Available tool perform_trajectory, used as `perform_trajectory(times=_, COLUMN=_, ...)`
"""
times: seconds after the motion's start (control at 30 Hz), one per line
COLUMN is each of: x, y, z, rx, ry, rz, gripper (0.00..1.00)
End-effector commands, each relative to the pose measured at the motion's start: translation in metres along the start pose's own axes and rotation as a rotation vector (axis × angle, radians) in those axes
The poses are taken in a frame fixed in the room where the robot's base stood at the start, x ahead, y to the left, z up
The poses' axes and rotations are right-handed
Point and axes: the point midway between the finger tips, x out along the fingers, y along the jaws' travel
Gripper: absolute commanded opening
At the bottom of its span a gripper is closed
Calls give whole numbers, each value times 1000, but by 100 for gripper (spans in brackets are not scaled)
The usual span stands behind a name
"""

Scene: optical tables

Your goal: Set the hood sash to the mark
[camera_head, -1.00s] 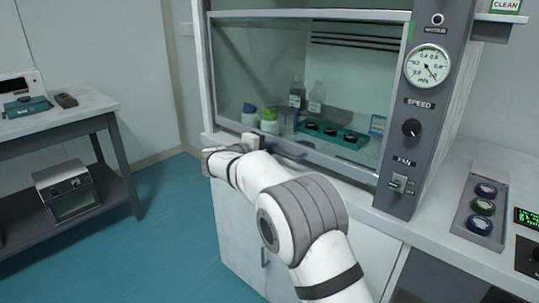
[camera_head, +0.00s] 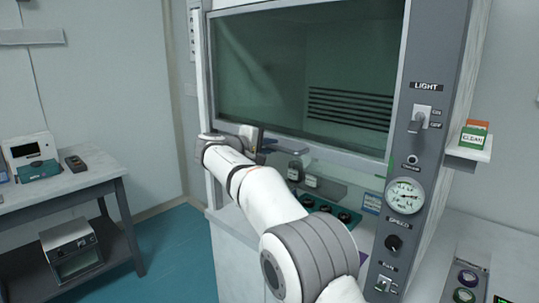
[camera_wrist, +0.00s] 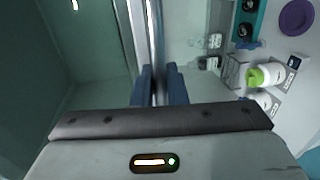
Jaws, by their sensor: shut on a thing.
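The fume hood's sash (camera_head: 310,70) is a dark glass pane in a pale frame. It stands partly raised, with a gap below its bottom rail (camera_head: 340,156) that shows the hood's work surface. My gripper (camera_wrist: 158,78) is shut on the sash handle (camera_wrist: 155,40), its two blue fingers on either side of the bar. In the head view, my gripper (camera_head: 258,140) is at the lower left of the sash, partly hidden by my wrist.
Inside the hood are bottles (camera_head: 296,170), a teal rack (camera_head: 345,215) and a green-capped container (camera_wrist: 262,76). The right post bears a light switch (camera_head: 419,118), an airflow gauge (camera_head: 405,196) and a speed knob (camera_head: 393,243). A side table (camera_head: 75,185) stands at left.

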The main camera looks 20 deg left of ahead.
Motion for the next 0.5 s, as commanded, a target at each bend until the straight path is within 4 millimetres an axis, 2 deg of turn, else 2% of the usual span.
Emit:
perform_trajectory(times=0.03, x=-4, y=18, z=0, rx=2, ry=1, rz=1, gripper=0)
perform_trajectory(times=0.2, x=-8, y=39, z=0, rx=1, ry=1, rz=1, gripper=0)
perform_trajectory(times=0.5, x=-11, y=48, z=-1, rx=1, ry=2, rz=1, gripper=0)
